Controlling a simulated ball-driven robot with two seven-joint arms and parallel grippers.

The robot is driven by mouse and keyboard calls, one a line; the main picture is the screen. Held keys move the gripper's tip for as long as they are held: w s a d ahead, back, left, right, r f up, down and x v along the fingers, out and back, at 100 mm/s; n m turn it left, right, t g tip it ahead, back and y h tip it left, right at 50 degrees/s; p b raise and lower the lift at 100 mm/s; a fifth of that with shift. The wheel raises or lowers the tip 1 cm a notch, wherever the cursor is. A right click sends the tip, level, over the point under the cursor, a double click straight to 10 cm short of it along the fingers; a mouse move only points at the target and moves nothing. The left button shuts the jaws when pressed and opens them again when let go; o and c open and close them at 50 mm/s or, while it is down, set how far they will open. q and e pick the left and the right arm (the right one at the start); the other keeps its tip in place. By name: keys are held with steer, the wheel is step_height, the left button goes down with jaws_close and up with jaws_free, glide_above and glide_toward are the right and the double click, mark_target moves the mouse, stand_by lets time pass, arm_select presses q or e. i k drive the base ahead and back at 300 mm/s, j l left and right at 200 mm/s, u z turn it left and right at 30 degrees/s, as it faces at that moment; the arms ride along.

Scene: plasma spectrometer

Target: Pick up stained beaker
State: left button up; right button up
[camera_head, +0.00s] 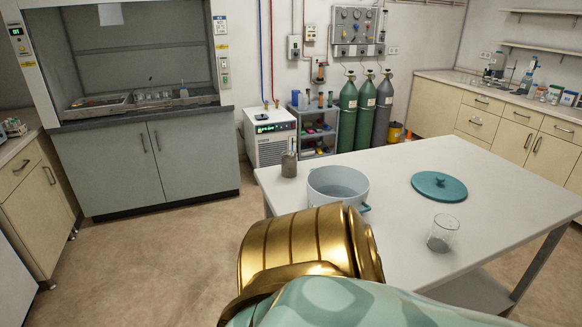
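A clear glass beaker (442,234) stands upright on the right part of the white table, near its front edge. Its lower part looks greyish; I cannot tell clearly whether this is a stain. Other small glassware (155,96) sits in the fume hood at the back left, too small to make out for stains. One of my arms, gold and pale green, fills the bottom centre in front of the table. Neither of my grippers shows, and the arm hides part of the table's front left.
The table (500,213) also holds a light blue pot (338,190), a teal lid (439,187) and a small grey cylinder (289,165). Gas cylinders (366,115) stand behind it. Floor (150,255) at left is clear; a side counter (500,92) carries bottles.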

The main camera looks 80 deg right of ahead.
mark_target(289, 165)
steer(key=i+z, duration=0.2)
steer(key=z, duration=0.2)
steer(key=i+z, duration=0.2)
steer(key=z, duration=0.25)
steer(key=i+j+z, duration=0.1)
steer(key=z, duration=0.3)
steer(key=i, duration=0.1)
